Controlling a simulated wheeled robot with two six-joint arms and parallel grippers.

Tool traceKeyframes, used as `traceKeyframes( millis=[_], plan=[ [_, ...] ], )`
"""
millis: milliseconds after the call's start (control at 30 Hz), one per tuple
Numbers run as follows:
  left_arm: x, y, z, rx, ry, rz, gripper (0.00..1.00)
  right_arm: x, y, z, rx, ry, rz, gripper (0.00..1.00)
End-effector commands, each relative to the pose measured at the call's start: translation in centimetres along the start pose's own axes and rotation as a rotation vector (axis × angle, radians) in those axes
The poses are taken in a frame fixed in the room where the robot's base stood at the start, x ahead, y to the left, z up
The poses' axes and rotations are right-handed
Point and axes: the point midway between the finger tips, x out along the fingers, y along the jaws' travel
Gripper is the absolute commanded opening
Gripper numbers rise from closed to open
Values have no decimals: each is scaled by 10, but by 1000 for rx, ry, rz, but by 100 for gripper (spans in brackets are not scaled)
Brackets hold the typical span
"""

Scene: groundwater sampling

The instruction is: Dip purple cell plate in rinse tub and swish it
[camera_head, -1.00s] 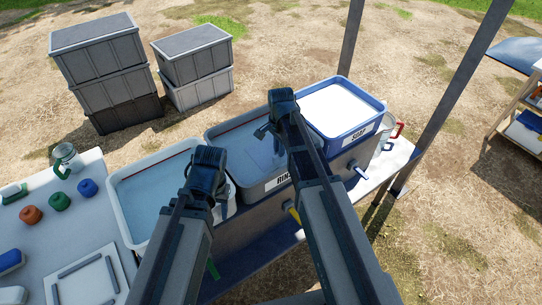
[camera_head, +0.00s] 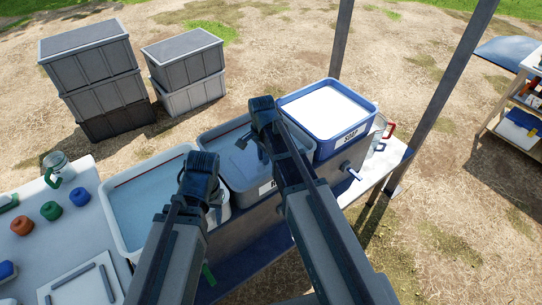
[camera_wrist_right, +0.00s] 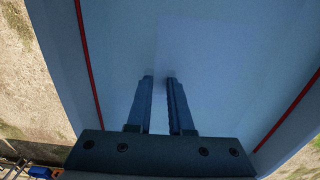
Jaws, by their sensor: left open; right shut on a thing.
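The rinse tub (camera_head: 267,188) is the grey middle tub, its label mostly covered by my right arm. My right gripper (camera_head: 262,140) points down over its right part. In the right wrist view, the fingers (camera_wrist_right: 160,79) reach into the tub's blue interior, between red lines along its sides. They are closed to a narrow gap on the purple cell plate, which blends into the blue and cannot be made out clearly. How deep it sits cannot be told. My left gripper (camera_head: 200,190) is open, by the near edge between the left tub and the rinse tub.
A white water-filled tub (camera_head: 110,212) stands left and a blue soap tub (camera_head: 325,135) right of the rinse tub. A table at left holds a jar (camera_head: 55,165), coloured caps (camera_head: 50,210) and a white tray (camera_head: 80,285). A post (camera_head: 440,95) rises at right.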

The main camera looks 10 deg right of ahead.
Motion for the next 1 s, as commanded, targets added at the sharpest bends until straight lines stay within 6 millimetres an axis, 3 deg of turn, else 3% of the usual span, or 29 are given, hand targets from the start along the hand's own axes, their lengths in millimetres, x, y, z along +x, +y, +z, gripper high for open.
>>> traceKeyframes(
  millis=[300,533,667,1000],
  plan=[
    [0,0,0,0,0,0,50,0,0,35,-2,0,0,0],
    [0,0,0,0,0,0,50,0,0,43,0,0,0,0],
    [0,0,0,0,0,0,50,0,0,40,1,0,0,0],
    [0,0,0,0,0,0,50,0,-1,2,3,0,0,0]
  ],
)
